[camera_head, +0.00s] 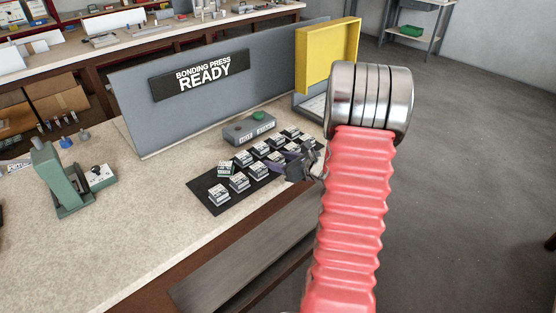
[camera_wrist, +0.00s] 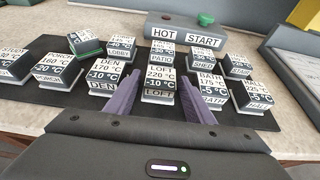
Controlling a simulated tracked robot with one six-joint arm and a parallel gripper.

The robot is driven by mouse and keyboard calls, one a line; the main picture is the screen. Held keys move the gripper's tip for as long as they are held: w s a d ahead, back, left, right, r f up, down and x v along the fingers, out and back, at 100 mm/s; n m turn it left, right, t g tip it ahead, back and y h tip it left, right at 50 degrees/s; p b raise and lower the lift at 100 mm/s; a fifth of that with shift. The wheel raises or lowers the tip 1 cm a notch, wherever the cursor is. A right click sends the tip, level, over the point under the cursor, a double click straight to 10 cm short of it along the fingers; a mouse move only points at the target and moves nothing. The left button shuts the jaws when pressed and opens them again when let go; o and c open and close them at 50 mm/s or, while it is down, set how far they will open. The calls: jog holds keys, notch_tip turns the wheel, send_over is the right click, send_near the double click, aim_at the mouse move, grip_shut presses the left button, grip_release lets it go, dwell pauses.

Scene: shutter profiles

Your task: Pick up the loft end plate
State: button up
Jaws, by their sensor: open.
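The loft end plate (camera_wrist: 160,80) is a dark block with white labels reading LOFT, 220 °C and -10 °C. It stands in the near row on a black mat, straight ahead of my gripper in the wrist view. My gripper (camera_wrist: 159,76) is open, with one purple finger on each side of that block in the picture. I cannot tell whether the fingertips reach around it or stop short. No contact shows. In the head view my gripper (camera_head: 297,164) is over the right part of the mat (camera_head: 206,193), and I cannot pick out the loft plate there.
The den block (camera_wrist: 106,78) and bath block (camera_wrist: 211,90) stand close on either side. Patio (camera_wrist: 161,52) and other blocks stand behind. A grey HOT START box (camera_wrist: 185,32) with a green button is beyond. A grey panel (camera_head: 215,85) backs the bench; its left is freer.

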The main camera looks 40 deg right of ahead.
aim_at(278, 158)
jog(key=shift+c, duration=0.2)
jog(key=c, duration=0.8)
notch_tip(278, 158, up, 10)
dwell(0.5)
dwell(0.4)
